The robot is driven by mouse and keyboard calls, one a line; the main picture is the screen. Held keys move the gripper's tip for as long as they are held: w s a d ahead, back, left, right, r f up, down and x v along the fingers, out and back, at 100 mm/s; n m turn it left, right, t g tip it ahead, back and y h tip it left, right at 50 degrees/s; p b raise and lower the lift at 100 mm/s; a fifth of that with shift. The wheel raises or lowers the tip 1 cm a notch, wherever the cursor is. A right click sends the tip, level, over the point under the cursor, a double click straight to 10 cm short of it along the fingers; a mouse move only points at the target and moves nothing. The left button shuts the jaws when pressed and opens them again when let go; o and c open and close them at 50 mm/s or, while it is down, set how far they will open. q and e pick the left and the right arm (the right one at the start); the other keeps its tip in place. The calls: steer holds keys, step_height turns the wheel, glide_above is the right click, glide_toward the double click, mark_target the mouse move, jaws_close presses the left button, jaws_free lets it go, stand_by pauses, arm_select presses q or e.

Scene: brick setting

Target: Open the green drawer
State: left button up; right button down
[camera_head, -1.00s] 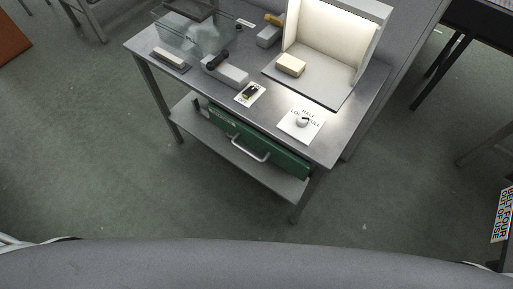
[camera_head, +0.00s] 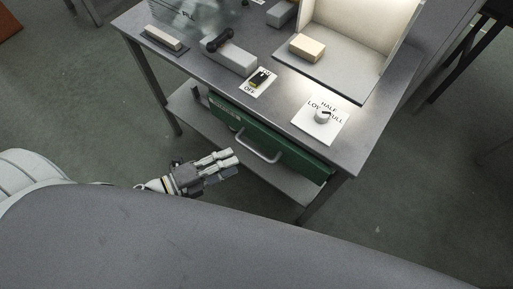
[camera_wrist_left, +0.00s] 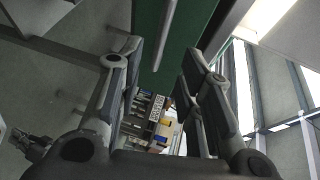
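The green drawer (camera_head: 291,152) sits under the grey table top, shut as far as I can see. Its pale bar handle (camera_head: 257,148) sticks out from the middle of its front. My left gripper (camera_head: 233,159) is just left of the handle and apart from it in the head view. In the left wrist view the left gripper's two fingers (camera_wrist_left: 162,85) stand wide apart with nothing between them. The drawer's green front (camera_wrist_left: 183,30) and the handle (camera_wrist_left: 168,27) show beyond the fingers.
The table (camera_head: 345,150) has a lower shelf (camera_head: 285,182) and legs close to the drawer. On top are a lit open box (camera_head: 375,45), a tan block (camera_head: 307,47), a switch plate (camera_head: 251,89) and a knob plate (camera_head: 331,128). The floor in front is clear.

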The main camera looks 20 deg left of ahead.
mark_target(255, 150)
arm_select(q)
steer(key=p+x, duration=0.1)
steer(key=x, duration=0.8)
steer(key=shift+w+f, duration=0.1)
steer(key=shift+w, duration=0.05)
jaws_close()
